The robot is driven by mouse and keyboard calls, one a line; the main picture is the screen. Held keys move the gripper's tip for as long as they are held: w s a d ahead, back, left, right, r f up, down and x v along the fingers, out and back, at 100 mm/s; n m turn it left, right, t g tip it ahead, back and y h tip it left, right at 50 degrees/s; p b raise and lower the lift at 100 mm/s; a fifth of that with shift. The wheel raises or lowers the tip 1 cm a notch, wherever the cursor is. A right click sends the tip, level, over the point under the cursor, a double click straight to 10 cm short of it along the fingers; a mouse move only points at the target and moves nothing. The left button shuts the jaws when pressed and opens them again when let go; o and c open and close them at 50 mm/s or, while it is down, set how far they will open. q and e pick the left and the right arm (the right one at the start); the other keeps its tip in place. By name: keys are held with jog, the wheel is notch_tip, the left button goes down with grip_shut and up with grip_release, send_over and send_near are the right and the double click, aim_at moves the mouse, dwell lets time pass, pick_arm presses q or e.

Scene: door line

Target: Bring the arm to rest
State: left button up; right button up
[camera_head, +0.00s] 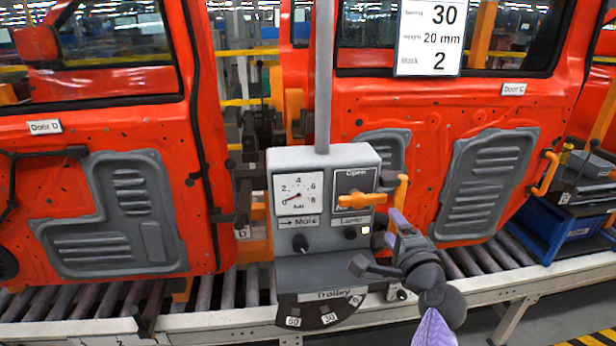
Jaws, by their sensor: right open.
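My right gripper (382,246) is at the lower middle right, its dark wrist and purple-sleeved arm coming in from the bottom. Its jaws are spread, with one finger toward the upper part and one toward the lower left, and nothing shows between them. It is in front of the right side of a grey control box (285,250); I cannot tell whether it touches the box. The box has a gauge (299,194) with its needle low on the left, an orange handle (360,199) lying about level, and dark knobs. My left gripper is not in view.
Orange doors marked Door D (45,127) and Door C (513,89) hang behind, above a roller conveyor (230,292). A blue crate (578,228) is at right.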

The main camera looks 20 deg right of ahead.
jog(key=s+a+f+n+g+y, duration=0.3)
jog(key=a+f+n+y, duration=0.15)
jog(key=a+n, duration=0.35)
jog(key=s+a+f+n+g, duration=0.5)
jog(key=s+n, duration=0.2)
jog(key=s, duration=0.3)
jog(key=s+a+f+n+g, duration=0.5)
jog(key=s+f+n, duration=0.15)
jog(key=s, duration=0.35)
jog(key=s+f+n+g+b, duration=0.15)
jog(key=f+b, duration=0.75)
jog(key=f, duration=1)
jog(key=s+f+g+b, duration=0.1)
jog(key=s+f+b, duration=0.2)
jog(key=f+b, duration=1.05)
jog(key=s+d+f+b, duration=0.1)
jog(key=s+f, duration=0.3)
jog(key=f, duration=0.4)
jog(key=s+d+f+g+b, duration=0.1)
jog(key=s+f+b, duration=0.3)
jog(key=f, duration=0.5)
jog(key=s+d+f+b, duration=0.1)
jog(key=s+f, duration=0.3)
jog(key=f, duration=0.4)
jog(key=shift+s+f+h+b, duration=0.35)
jog(key=shift+b, duration=0.3)
